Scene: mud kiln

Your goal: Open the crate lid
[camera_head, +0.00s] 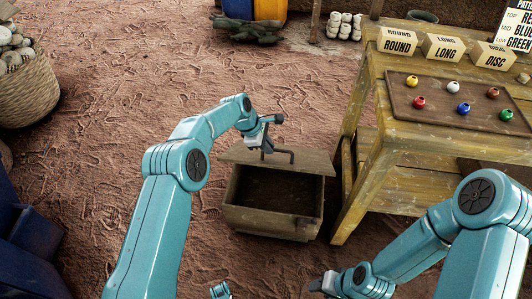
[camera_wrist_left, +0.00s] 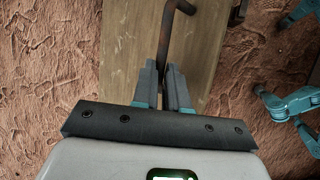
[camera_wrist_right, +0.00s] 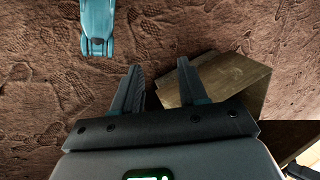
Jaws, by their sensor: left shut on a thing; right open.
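The wooden crate (camera_head: 270,222) stands on the ground with its dark, empty-looking inside showing. Its lid (camera_head: 310,160) is raised at the back of the opening. It fills the middle of the left wrist view (camera_wrist_left: 130,50). A dark bent metal handle (camera_head: 285,153) sits on the lid. My left gripper (camera_head: 262,138) is shut on the handle (camera_wrist_left: 168,40), with its fingers (camera_wrist_left: 164,80) close together around the bar. My right gripper (camera_wrist_right: 158,75) is open and empty. In the right wrist view, part of the crate (camera_wrist_right: 235,85) shows beyond its right finger.
A wooden table (camera_head: 400,165) stands right of the crate, with a board (camera_head: 440,108) of coloured knobs and several label blocks (camera_head: 442,47). A woven basket (camera_head: 25,90) of stones is at the far left. Bare ground (camera_head: 120,90) lies left of the crate.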

